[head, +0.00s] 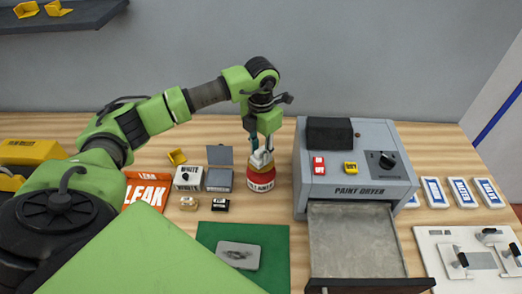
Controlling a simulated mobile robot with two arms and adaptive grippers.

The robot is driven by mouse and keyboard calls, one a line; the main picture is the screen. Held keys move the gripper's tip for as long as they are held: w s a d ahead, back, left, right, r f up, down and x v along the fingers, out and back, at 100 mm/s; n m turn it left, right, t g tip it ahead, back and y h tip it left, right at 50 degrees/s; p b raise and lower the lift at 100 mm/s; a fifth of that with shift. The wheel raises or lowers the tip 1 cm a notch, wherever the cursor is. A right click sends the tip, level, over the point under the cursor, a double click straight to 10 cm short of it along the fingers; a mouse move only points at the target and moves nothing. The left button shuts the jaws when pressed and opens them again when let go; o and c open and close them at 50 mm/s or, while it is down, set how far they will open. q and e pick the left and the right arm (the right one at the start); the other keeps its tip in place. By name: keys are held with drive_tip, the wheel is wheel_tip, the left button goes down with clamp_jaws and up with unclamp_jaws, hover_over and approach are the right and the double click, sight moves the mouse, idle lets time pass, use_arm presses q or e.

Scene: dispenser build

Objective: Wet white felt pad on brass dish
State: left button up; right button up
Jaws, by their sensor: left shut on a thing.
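My left gripper (262,152) points down and is shut on a small pale thing, which looks like the white felt pad (261,159). It is right above a red and white container (260,182) with a brass-coloured top, which looks like the brass dish (261,168). The gripper fingers hide part of the pad, and I cannot tell whether the pad touches the dish. My right gripper is not in view.
The paint dryer (355,150) stands close on the right, its tray (352,245) pulled out. To the left are an open grey box (219,179), a WHITE box (188,178), and small blocks (220,205). A green mat (275,245) holds a grey plate (238,256).

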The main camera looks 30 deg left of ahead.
sight(261, 150)
use_arm(q)
drive_tip(key=shift+f+b, duration=0.6)
drive_tip(key=shift+f, duration=0.25)
idle(0.5)
drive_tip(key=shift+r, duration=0.1)
idle(0.6)
drive_tip(key=shift+r+p, duration=2.2)
drive_tip(key=shift+r, duration=1.3)
